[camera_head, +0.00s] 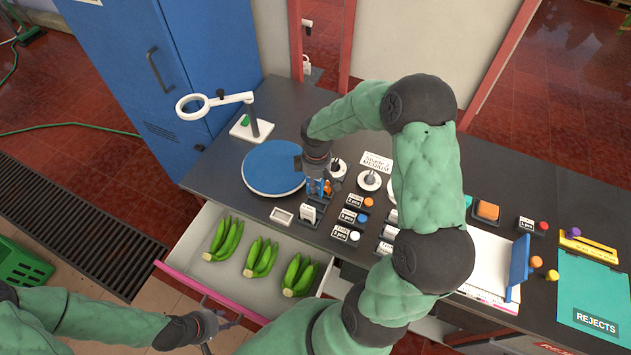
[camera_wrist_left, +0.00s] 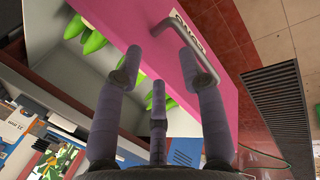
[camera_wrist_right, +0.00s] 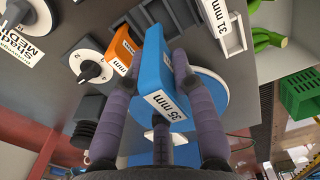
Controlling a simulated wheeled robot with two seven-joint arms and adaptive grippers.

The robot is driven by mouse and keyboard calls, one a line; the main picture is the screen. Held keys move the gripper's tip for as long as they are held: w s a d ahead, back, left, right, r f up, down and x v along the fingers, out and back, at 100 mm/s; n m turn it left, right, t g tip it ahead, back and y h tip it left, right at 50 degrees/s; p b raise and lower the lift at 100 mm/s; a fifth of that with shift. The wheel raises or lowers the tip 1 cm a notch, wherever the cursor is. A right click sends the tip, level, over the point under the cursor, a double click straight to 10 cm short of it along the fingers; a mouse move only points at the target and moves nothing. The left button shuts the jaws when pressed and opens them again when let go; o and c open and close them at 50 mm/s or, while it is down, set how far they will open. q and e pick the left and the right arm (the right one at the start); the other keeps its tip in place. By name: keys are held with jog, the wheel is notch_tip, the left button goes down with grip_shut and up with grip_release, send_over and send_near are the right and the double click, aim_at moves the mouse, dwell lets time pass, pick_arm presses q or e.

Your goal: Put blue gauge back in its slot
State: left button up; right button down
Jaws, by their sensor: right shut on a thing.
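The blue gauge (camera_wrist_right: 163,85), labelled 35 mm, is between the fingers of my right gripper (camera_wrist_right: 165,95), which is shut on it. In the head view the blue gauge (camera_head: 314,187) is small and partly hidden under my right gripper (camera_head: 318,184), above the counter by the round blue pad. An orange gauge (camera_wrist_right: 124,50) stands close beside it. My left gripper (camera_wrist_left: 158,75) is open near the drawer handle (camera_wrist_left: 188,45), fingers apart.
The open drawer (camera_head: 240,284) with a pink front holds several green banana bunches (camera_head: 262,257). The round blue pad (camera_head: 274,168) and a magnifier stand (camera_head: 252,127) are at the counter's left. White dials (camera_head: 369,180) and labelled blocks crowd the middle.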

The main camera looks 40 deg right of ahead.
aim_at(317, 191)
jog(key=shift+s+f+b, duration=0.25)
jog(key=shift+s+b, duration=0.05)
jog(key=shift+s, duration=0.05)
notch_tip(317, 191, down, 2)
jog(key=shift+w+f+b, duration=0.1)
jog(key=shift+w+b, duration=0.05)
jog(key=shift+b, duration=0.6)
jog(key=shift+f+b, duration=0.6)
jog(key=shift+f, duration=0.4)
jog(key=shift+f+b, duration=1.2)
jog(key=shift+f, duration=0.2)
jog(key=c, duration=0.9)
grip_release()
jog(key=shift+c, duration=0.2)
notch_tip(317, 191, up, 12)
